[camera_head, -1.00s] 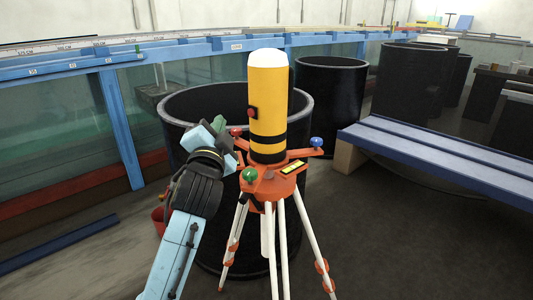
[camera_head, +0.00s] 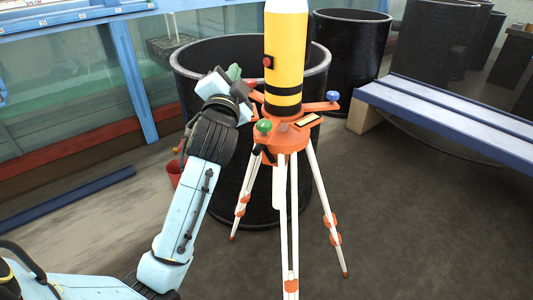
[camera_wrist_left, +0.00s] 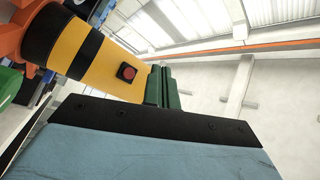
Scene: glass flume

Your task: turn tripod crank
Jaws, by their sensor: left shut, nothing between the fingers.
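An orange tripod head (camera_head: 281,136) on white legs carries an upright yellow cylinder (camera_head: 286,60) with black bands and a red button. Green (camera_head: 264,127) and blue (camera_head: 333,96) knobs sit on its arms. A small dark part (camera_head: 258,151) hangs at the left side of the head; it may be the crank, but I cannot tell. My left gripper (camera_head: 234,73) is shut and empty, left of the cylinder and above the head. In the left wrist view its green fingers (camera_wrist_left: 162,87) are together, close beside the cylinder (camera_wrist_left: 82,52) in the picture. My right gripper is out of view.
A large black tub (camera_head: 192,70) stands right behind the tripod. A blue bench (camera_head: 450,112) is to the right, and a glass flume (camera_head: 60,75) to the left. The floor at front right is clear.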

